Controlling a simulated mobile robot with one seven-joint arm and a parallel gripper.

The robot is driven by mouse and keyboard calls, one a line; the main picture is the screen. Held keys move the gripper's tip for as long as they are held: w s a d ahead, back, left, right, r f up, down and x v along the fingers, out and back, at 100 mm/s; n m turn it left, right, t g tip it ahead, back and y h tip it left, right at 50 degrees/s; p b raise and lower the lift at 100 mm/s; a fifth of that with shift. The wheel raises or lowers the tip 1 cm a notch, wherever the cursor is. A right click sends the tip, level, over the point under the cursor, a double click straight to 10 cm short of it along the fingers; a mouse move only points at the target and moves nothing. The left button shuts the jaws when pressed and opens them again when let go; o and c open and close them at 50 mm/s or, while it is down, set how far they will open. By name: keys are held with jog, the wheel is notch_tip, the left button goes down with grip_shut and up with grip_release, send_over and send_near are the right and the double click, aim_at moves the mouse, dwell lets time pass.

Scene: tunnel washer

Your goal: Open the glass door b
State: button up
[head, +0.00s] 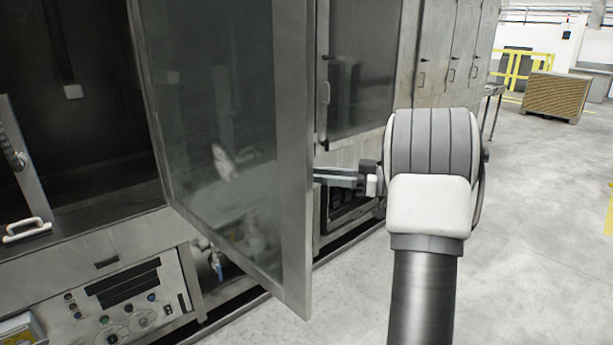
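A glass door (215,110) with a grey metal frame (294,150) stands swung open from the washer, its free edge toward me. I cannot read which door is labelled b. Another framed glass door (362,70) with a handle (324,98) is farther along the machine and looks shut. My gripper (322,177) points left at the open door's free edge, its fingertips partly hidden behind the frame. I cannot tell whether it touches the door or whether its fingers are apart. No handle of the open door shows.
The dark opening (85,90) of the washer is uncovered at left. A control panel (125,300) with knobs is below it. Grey cabinet doors (450,50) continue along the machine. The concrete floor (540,220) at right is clear up to a brown slatted crate (555,95).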

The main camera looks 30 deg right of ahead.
jog(key=b+v, duration=0.1)
jog(key=v, duration=1.3)
jog(key=shift+b, duration=0.3)
jog(key=shift+w, duration=0.1)
